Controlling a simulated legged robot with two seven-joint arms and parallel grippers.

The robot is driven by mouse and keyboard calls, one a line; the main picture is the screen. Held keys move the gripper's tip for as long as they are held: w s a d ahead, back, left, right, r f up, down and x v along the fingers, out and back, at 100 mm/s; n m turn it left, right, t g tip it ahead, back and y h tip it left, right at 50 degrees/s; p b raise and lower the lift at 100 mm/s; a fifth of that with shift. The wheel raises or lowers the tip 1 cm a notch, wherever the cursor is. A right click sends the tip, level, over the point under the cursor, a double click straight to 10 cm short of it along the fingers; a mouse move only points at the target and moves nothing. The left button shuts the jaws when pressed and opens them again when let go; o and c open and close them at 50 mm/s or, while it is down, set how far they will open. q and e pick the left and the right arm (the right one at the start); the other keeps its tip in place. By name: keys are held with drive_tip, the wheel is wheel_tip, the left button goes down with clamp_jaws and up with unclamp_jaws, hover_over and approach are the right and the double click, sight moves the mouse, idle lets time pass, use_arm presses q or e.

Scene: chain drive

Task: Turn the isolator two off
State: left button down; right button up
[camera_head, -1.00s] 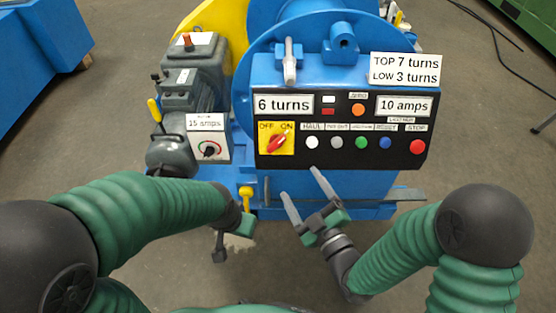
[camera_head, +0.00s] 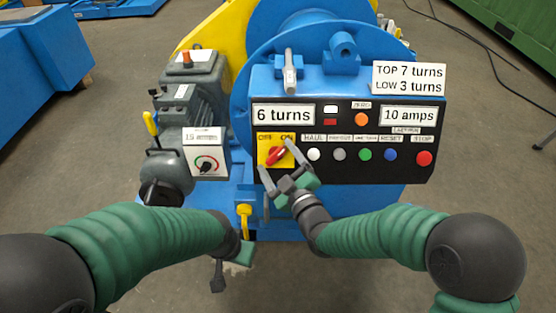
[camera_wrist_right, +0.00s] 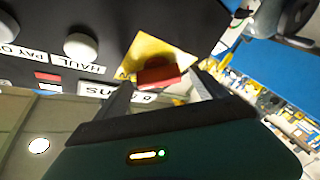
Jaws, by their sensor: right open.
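A rotary switch with a red handle (camera_head: 276,154) on a yellow plate (camera_head: 264,144) marked OFF and ON sits at the left of the black control panel. Its handle slants up to the right, towards ON. No number for it is legible. My right gripper (camera_head: 278,164) is open in front of the switch, with one finger over its right side and the other below left. In the right wrist view the red handle (camera_wrist_right: 158,78) shows between the spread fingers (camera_wrist_right: 163,90); contact cannot be told. My left gripper (camera_head: 232,264) hangs low, partly hidden by its arm.
White, grey, green, blue and red STOP (camera_head: 424,158) buttons line the panel to the right. A yellow-topped lever (camera_head: 244,210) stands below. A metal lever (camera_head: 289,72) rises above the panel.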

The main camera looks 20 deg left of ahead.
drive_tip(key=c, duration=1.4)
drive_tip(key=shift+o, duration=0.2)
drive_tip(key=shift+n, duration=0.3)
drive_tip(key=n+g+p, duration=0.2)
drive_tip(key=n, duration=0.1)
drive_tip(key=n+g+p, duration=0.1)
drive_tip(key=shift+r+n+y+p, duration=0.3)
drive_tip(key=shift+p, duration=0.05)
drive_tip(key=n+g+h+p, duration=0.1)
drive_tip(key=n+g+p, duration=0.1)
drive_tip(key=p, duration=0.4)
drive_tip(key=n+g+h+p, duration=0.1)
drive_tip(key=n+h+p, duration=0.1)
drive_tip(key=n+p, duration=0.3)
drive_tip(key=n+g+h+p, duration=0.1)
drive_tip(key=n+g+p, duration=0.1)
drive_tip(key=n+p, duration=0.2)
drive_tip(key=shift+r+g+h+p, duration=0.3)
drive_tip(key=shift+p, duration=1.05)
drive_tip(key=shift+f+n+h+p, duration=0.25)
drive_tip(key=shift+n+h+p, duration=0.25)
drive_tip(key=shift+p, duration=0.4)
drive_tip(key=shift+f, duration=0.1)
